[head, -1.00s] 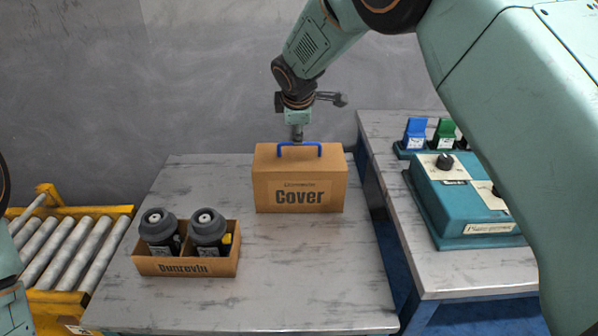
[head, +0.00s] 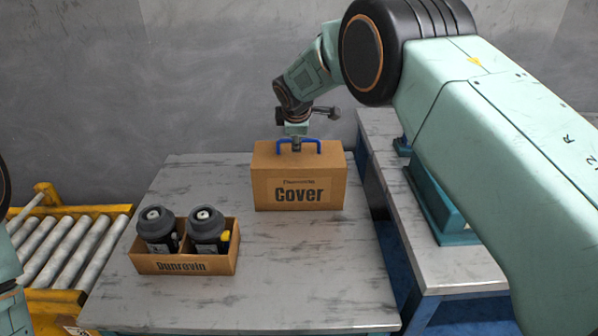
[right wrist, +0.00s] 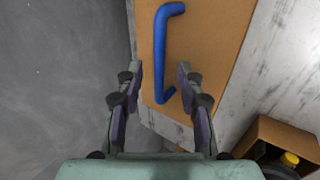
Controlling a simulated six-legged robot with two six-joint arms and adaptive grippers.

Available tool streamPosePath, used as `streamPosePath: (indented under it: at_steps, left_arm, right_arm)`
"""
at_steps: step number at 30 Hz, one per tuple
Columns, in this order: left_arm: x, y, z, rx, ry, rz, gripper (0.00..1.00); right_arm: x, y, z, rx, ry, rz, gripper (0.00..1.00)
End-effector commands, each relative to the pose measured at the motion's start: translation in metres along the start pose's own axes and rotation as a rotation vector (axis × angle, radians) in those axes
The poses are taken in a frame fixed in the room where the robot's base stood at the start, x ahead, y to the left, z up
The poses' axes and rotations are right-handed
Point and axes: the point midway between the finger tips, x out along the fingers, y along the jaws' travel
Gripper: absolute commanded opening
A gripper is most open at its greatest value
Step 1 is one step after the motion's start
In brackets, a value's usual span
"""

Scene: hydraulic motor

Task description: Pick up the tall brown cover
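The tall brown cover (head: 298,178) stands upright on the grey table, with "Cover" on its front and a blue handle (head: 299,146) on top. My right gripper (head: 296,148) is just above the cover, over the left part of the handle. In the right wrist view my right gripper (right wrist: 160,75) is open, and the blue handle (right wrist: 160,55) runs lengthwise between and beyond its fingertips. The fingers appear apart from the handle. Only part of my left arm shows at the left edge of the head view; its gripper is out of view.
A brown box (head: 185,264) marked "Dunrovin" holds two dark cylindrical parts on the table (head: 290,285) at front left. A yellow roller conveyor (head: 65,250) is at the left. A second table (head: 460,270) with a teal device (head: 435,205) stands at the right, partly behind my right arm.

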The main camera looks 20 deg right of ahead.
Motion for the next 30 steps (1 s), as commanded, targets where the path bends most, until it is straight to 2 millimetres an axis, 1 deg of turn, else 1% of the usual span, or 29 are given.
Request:
streamPosePath:
  at_steps: [2, 15, 30]
  left_arm:
    - [-0.0002, 0.0000, -0.0001, 0.000, 0.000, 0.000, 0.44]
    - [-0.0003, 0.0000, -0.0002, 0.000, 0.000, 0.000, 0.44]
    - [-0.0002, 0.0000, -0.0002, 0.000, 0.000, 0.000, 0.44]
  right_arm:
    - [-0.0005, 0.0002, -0.0004, 0.000, 0.000, 0.001, 0.38]
    - [-0.0006, 0.0001, -0.0003, 0.000, 0.000, 0.000, 0.01]
    - [-0.0006, 0.0000, -0.0004, 0.000, 0.000, 0.000, 0.00]
